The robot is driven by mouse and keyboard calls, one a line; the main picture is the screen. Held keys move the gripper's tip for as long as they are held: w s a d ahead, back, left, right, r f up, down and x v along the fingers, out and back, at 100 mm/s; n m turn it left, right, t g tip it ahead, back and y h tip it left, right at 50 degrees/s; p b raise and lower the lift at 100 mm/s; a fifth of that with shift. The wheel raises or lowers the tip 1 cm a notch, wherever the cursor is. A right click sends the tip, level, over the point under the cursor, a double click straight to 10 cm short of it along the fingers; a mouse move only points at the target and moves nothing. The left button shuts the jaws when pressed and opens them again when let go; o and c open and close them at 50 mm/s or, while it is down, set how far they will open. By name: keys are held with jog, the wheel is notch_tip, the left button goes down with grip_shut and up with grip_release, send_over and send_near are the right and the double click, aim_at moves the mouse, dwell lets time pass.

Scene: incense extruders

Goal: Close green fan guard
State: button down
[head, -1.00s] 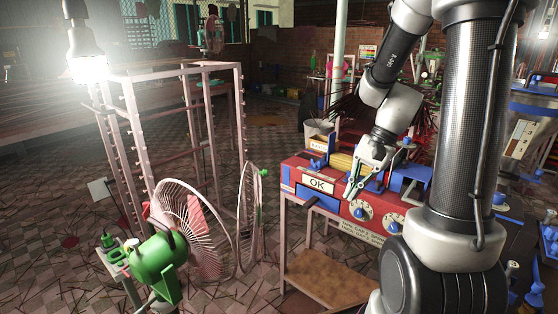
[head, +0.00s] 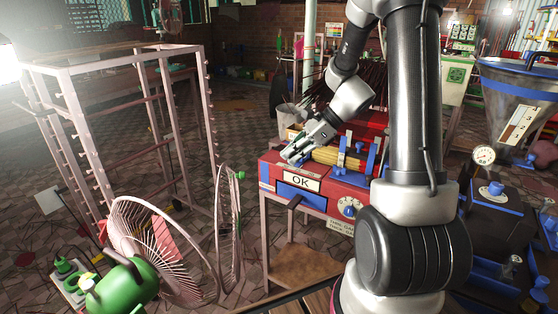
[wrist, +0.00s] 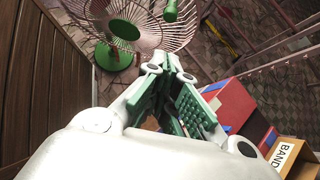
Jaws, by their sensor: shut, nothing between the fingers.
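The green fan (head: 130,285) stands at the lower left in the head view. Its round pinkish back guard (head: 140,225) has wire spokes. The front guard (head: 229,235) stands swung open, nearly edge-on, to the right of it, with a green knob (head: 241,175) on its edge. In the wrist view, guard wires (wrist: 145,35) and a green knob (wrist: 170,11) show beyond the fingers. My gripper (head: 290,158) is shut and empty, above the left end of the red machine, right of and apart from the open guard. Its green finger pads show in the wrist view (wrist: 170,62).
The red machine (head: 267,170) with an OK sign is just under my gripper. A pink metal rack (head: 130,62) stands behind the fan. A metal hopper (head: 515,90) and blue parts are at the right. Tiled floor lies between rack and machine.

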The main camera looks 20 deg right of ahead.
jog(key=a+r+x, duration=0.2)
jog(key=x, duration=0.9)
jog(key=shift+w+f, duration=0.15)
jog(key=shift+w, duration=0.15)
jog(key=shift+a, duration=0.1)
